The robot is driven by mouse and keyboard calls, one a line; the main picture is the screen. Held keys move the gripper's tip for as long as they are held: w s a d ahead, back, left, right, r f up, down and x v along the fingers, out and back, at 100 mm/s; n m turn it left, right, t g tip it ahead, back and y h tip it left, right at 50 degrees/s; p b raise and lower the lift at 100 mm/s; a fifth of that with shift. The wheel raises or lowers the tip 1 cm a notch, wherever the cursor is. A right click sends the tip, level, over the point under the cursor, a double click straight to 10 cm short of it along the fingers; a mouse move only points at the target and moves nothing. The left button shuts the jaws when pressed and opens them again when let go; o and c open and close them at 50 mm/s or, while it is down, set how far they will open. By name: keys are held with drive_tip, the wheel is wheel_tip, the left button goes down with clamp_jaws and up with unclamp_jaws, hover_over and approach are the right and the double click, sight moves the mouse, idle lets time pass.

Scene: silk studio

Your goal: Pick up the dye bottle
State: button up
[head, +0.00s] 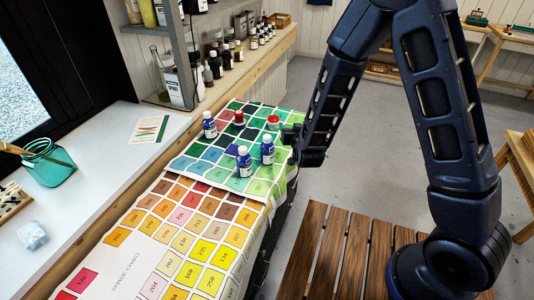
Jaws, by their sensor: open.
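Three small dye bottles with blue bodies and pale labels stand upright on a colour chart (213,230) in the head view. One bottle (209,126) is at the back left, one (244,162) is nearest, and one (267,150) is at the right. I cannot tell which is the task's bottle. My gripper (294,143) is open, just right of the right-hand bottle and low over the chart's right edge. Its fingers are small and partly hidden by the arm. I cannot tell whether it touches anything.
A shelf (187,65) and a wooden ledge with several dark bottles are at the back left. A teal jar (48,166) stands on the white sill. The front of the chart is clear.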

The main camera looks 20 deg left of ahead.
sight(268, 141)
drive_tip(key=s+a+f+n+t+y, duration=0.2)
drive_tip(key=s+a+f, duration=0.1)
drive_tip(key=s+f, duration=0.55)
drive_tip(key=shift+s+a+r+x, duration=0.15)
drive_tip(key=shift+a+r+x, duration=0.1)
drive_tip(key=shift+x, duration=1.35)
drive_tip(key=shift+s+a+r+x, duration=0.15)
drive_tip(key=shift+r+x, duration=0.1)
drive_tip(key=shift+x, duration=1.35)
drive_tip(key=shift+s+a+r+x, duration=0.15)
drive_tip(key=shift+a+r+x, duration=0.1)
drive_tip(key=shift+x, duration=1.3)
clamp_jaws()
